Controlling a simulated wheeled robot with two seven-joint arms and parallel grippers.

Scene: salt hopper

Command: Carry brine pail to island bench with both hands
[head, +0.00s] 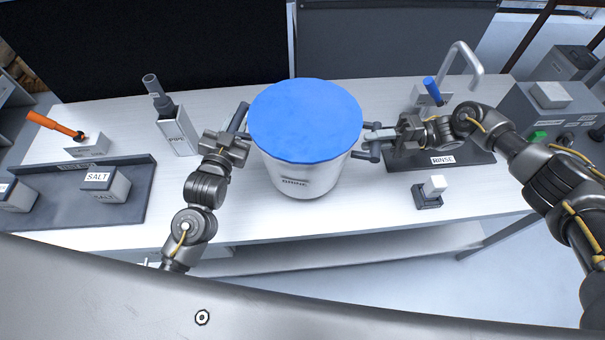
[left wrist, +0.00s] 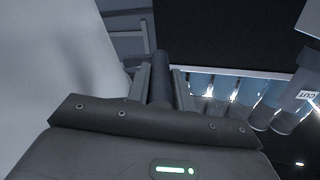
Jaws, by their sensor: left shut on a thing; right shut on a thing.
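The brine pail (head: 300,178) is white with a blue top and a BRINE label, upright in the middle of the head view over the white bench (head: 365,222). I cannot tell whether its base touches the bench. My left gripper (head: 238,122) is shut on the pail's left handle. In the left wrist view a dark round bar, the handle (left wrist: 160,85), sits between the fingers, with the pail's pale wall (left wrist: 50,60) at left. My right gripper (head: 372,140) is shut on the pail's right handle.
At left are a dark tray (head: 140,185) with SALT blocks, an orange-handled tool (head: 55,124) in a holder and a PIPE holder (head: 178,132). At right are a RINSE tray (head: 465,158), a tap (head: 465,55), a small white-topped block (head: 433,187) and a grey machine (head: 545,112).

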